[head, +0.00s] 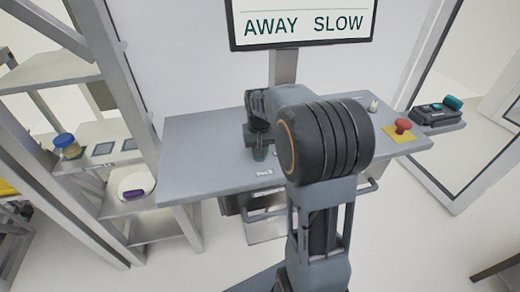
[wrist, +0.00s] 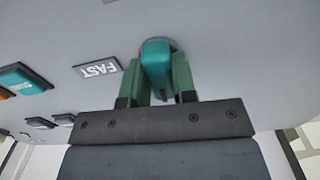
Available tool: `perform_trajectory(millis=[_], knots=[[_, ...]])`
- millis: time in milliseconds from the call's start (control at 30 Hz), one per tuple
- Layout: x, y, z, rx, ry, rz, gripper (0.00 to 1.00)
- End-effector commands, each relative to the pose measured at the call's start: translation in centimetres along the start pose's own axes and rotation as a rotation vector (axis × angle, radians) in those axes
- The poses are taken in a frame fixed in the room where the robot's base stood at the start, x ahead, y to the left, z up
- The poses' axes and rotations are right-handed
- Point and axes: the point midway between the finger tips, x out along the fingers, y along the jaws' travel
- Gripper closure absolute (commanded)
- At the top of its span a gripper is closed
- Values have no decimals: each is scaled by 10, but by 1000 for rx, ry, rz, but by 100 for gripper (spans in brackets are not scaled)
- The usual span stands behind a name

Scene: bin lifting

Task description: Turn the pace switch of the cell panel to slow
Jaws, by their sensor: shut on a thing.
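The cell panel (head: 200,150) is a grey sloped console in the middle of the head view. It fills the upper part of the wrist view (wrist: 220,50). The pace switch (wrist: 157,60) is a teal knob on a grey round base. My gripper (wrist: 163,88) has green fingers, one on each side of the knob, and is shut on it. In the head view my gripper (head: 259,153) is down at the panel, and my arm hides most of the switch.
A screen (head: 302,25) above the panel reads AWAY SLOW. A red mushroom button on a yellow plate (head: 402,126) sits at the panel's right. Other buttons (wrist: 25,77) lie left in the wrist view. A shelf with a jar (head: 66,144) stands left.

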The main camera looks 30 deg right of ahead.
Motion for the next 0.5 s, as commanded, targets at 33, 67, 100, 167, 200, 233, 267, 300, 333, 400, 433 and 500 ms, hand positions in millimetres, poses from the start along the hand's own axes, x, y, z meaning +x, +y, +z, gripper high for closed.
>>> perform_trajectory(millis=[33,67,100,167,200,233,267,300,333,400,433,500], knots=[[0,0,1,-15,-4,0,98],[0,0,1,-25,-4,0,98],[0,0,1,-35,-5,0,98],[0,0,1,-48,-5,0,98],[0,0,1,-56,-5,0,98],[0,0,1,-59,-5,0,98],[0,0,1,-63,-5,0,98],[0,0,1,-67,-5,0,98],[1,0,1,-69,-5,0,98],[1,0,1,-73,-5,0,98],[1,0,1,-73,-5,0,98],[1,0,1,-75,-5,0,98]])
